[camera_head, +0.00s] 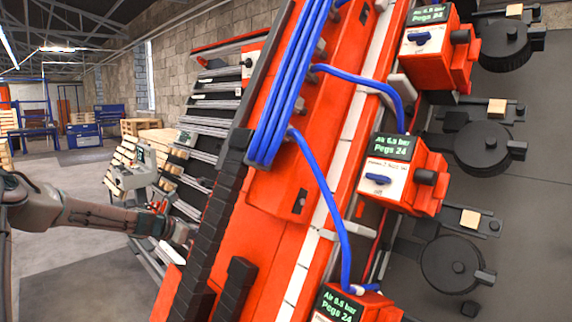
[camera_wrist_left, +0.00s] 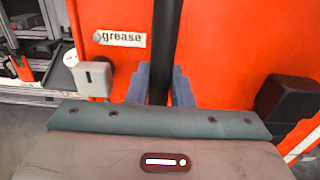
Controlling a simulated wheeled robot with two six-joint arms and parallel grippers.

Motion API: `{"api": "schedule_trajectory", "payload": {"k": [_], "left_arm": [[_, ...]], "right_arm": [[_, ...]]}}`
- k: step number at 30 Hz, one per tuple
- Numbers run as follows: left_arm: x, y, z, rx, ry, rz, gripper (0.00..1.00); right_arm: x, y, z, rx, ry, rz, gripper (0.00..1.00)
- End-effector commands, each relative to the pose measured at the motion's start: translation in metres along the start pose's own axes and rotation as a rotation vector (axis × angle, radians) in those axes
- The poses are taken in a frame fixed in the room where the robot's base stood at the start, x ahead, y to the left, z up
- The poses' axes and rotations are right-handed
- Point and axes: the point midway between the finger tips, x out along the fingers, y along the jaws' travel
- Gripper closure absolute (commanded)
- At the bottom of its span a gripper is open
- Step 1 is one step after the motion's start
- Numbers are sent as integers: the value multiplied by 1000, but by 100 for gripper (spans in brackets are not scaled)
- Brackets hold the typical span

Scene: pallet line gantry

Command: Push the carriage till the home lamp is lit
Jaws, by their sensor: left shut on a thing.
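My left gripper (camera_wrist_left: 160,85) has its two blue-grey fingers closed around a black upright bar (camera_wrist_left: 164,45) in front of an orange-red panel (camera_wrist_left: 220,45) marked "grease". In the head view my left arm reaches in from the left to the large orange-red machine body (camera_head: 268,215), which I take to be the carriage; the fingertips are hidden there. I cannot make out a lit home lamp in either view. My right gripper is not in view.
Blue hoses (camera_head: 330,195) run across the machine to orange valve boxes (camera_head: 400,175) with green-lettered displays. Black round fixtures (camera_head: 458,265) stand at the right. A slatted rack (camera_head: 205,125) stands behind the machine. Open floor (camera_head: 75,210) lies at the left.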

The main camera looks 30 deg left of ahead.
Motion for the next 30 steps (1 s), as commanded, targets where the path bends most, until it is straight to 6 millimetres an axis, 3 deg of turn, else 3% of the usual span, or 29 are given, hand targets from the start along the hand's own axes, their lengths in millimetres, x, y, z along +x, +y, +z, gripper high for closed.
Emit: {"api": "schedule_trajectory", "payload": {"k": [16,30], "left_arm": [[3,-8,-7,-4,8,-22,100],[3,4,-8,-2,7,-14,100]], "right_arm": [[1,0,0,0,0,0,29],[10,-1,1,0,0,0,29]]}}
